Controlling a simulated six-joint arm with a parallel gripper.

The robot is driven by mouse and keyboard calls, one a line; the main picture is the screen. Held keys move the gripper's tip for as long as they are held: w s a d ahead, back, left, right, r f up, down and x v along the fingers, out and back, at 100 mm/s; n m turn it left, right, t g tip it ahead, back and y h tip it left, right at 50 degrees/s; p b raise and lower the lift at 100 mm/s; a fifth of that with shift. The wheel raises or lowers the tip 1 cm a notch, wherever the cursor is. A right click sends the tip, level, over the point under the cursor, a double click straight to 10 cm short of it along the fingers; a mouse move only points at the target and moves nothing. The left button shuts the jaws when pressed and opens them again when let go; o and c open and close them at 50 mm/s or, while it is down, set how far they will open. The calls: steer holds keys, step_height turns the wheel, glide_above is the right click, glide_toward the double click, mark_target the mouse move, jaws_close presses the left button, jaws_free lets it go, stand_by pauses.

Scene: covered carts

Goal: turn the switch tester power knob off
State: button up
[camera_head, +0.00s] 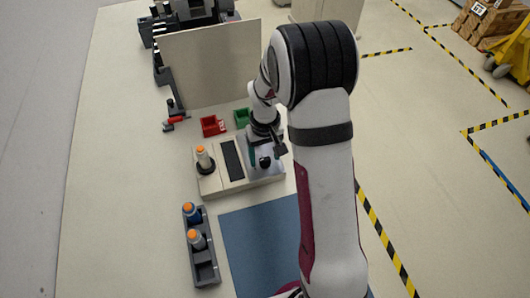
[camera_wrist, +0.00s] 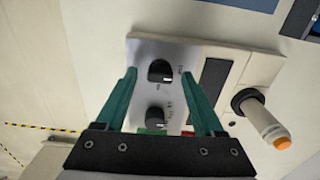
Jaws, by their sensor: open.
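The switch tester (camera_head: 240,185) is a cream box on the table, with a silver plate carrying two black knobs. In the wrist view one knob (camera_wrist: 160,71) lies between my fingertips, with a white mark towards its right side and small labels too blurred to read. The second knob (camera_wrist: 156,115) sits below it in the picture, nearer the gripper body. My gripper (camera_wrist: 159,76) is open, with one green finger on each side of the upper knob; I cannot tell whether they touch it. In the head view my gripper (camera_head: 265,157) is over the tester's right end and hides the knobs.
An orange-topped cylinder (camera_head: 204,158) stands in a black socket on the tester, which also has a dark panel (camera_head: 232,160). A grey rack (camera_head: 205,271) holds orange-topped cylinders. Red (camera_head: 210,127) and green (camera_head: 242,118) bins stand behind. A blue mat (camera_head: 255,240) lies clear in front.

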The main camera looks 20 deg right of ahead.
mark_target(265, 159)
step_height(265, 159, up, 16)
steer(key=shift+f, duration=0.1)
stand_by(0.4)
steer(key=s+a+m+y, duration=0.1)
steer(key=s+a+m, duration=0.2)
steer(key=s, duration=1)
steer(key=s+a+m, duration=0.2)
steer(key=s+a, duration=0.2)
steer(key=s, duration=0.9)
steer(key=shift+r+m+y, duration=0.35)
steer(key=shift+m+y, duration=0.05)
